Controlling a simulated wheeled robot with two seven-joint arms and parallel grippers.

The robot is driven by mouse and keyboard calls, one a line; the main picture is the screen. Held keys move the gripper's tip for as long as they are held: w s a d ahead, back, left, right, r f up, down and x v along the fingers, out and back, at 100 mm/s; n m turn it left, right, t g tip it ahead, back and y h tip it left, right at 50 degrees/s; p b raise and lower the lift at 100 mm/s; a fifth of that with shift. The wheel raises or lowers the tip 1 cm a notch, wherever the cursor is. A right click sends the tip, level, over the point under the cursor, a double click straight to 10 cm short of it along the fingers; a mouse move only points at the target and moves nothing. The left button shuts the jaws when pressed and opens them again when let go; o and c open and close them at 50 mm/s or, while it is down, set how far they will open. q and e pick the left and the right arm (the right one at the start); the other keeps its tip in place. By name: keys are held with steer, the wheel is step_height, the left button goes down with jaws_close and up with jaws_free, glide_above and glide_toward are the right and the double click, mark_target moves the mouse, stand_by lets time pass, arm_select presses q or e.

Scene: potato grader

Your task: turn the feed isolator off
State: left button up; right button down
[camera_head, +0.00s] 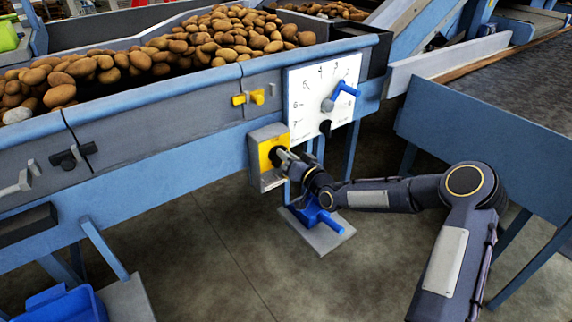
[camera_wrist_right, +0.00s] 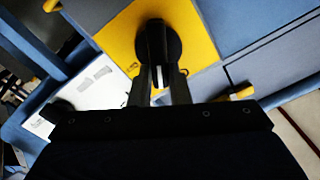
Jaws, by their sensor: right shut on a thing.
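The feed isolator is a grey box with a yellow face (camera_head: 266,147) on the blue frame below the potato bed. Its yellow plate (camera_wrist_right: 203,50) and black rotary knob (camera_wrist_right: 172,38) show in the right wrist view. My right gripper (camera_head: 284,157) reaches the isolator's front from the right. In the right wrist view its two fingers (camera_wrist_right: 160,82) are closed on the knob's grip bar. In the head view the gripper hides much of the knob. My left gripper is not in view.
A white dial panel (camera_head: 310,92) with a blue pointer lever (camera_head: 345,91) stands right above the isolator. A yellow handle (camera_head: 248,98) is up left. A blue pedal-like part (camera_head: 318,215) sits below. Potatoes (camera_head: 215,38) fill the bed; open floor lies in front.

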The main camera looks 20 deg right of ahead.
steer(key=m+b, duration=0.2)
steer(key=m, duration=0.2)
steer(key=f+m+b, duration=0.1)
steer(key=m+b, duration=0.1)
steer(key=m, duration=0.1)
steer(key=d+m+b, duration=0.1)
steer(key=m+b, duration=0.2)
steer(key=m, duration=0.1)
steer(key=shift+w+f+m, duration=0.15)
steer(key=shift+f+m, duration=0.15)
steer(key=shift+m, duration=0.3)
steer(key=c, duration=1.4)
jaws_free()
steer(key=shift+o, duration=0.2)
steer(key=v, duration=0.7)
steer(key=shift+s, duration=0.4)
steer(key=shift+d, duration=0.1)
